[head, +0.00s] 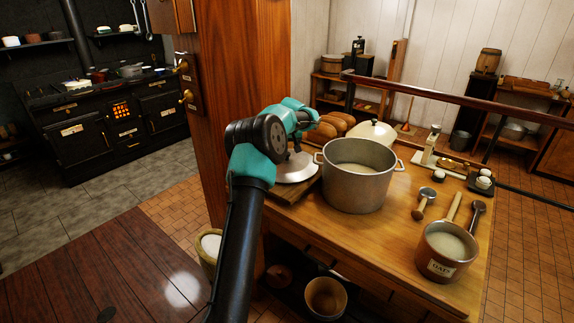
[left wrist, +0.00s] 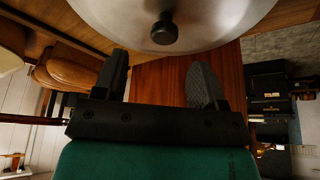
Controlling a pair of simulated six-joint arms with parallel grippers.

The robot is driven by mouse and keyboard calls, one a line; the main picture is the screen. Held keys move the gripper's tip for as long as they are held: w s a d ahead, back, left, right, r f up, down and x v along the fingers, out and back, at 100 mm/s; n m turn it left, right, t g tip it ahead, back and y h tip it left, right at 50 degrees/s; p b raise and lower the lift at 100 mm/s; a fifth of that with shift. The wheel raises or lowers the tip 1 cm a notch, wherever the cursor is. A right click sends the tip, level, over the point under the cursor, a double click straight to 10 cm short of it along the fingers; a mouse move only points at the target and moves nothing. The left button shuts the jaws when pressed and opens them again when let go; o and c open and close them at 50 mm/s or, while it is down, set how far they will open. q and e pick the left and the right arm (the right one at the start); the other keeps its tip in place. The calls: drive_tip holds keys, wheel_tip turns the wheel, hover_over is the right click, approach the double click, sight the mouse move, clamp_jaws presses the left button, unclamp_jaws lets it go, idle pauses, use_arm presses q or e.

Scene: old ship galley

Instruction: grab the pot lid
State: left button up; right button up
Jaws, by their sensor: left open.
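The pot lid (head: 296,170) is a round, pale metal disc lying on a wooden board on the counter, left of the large metal pot (head: 358,178). In the left wrist view the lid (left wrist: 225,18) fills the top, with its dark round knob (left wrist: 164,34) near the middle. My left gripper (left wrist: 158,66) is open and empty, its two fingers spread apart. The knob lies just beyond the fingertips, roughly in line with the gap between them. In the head view my left arm partly hides the lid and the fingers. My right gripper is in neither view.
Bread loaves (head: 328,128) and a cream lidded dish (head: 373,132) stand behind the pot. A mallet (head: 424,203) and an oats crock (head: 446,250) are to the right. A wooden post (head: 240,100) rises close to my left arm.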

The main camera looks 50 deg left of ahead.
use_arm(q)
drive_tip(key=shift+a+f, duration=0.1)
drive_tip(key=shift+f, duration=0.15)
drive_tip(key=shift+s+x, duration=0.1)
drive_tip(key=shift+x, duration=1.15)
drive_tip(key=shift+s+x, duration=0.15)
drive_tip(key=shift+x, duration=1.1)
drive_tip(key=shift+c, duration=0.4)
clamp_jaws()
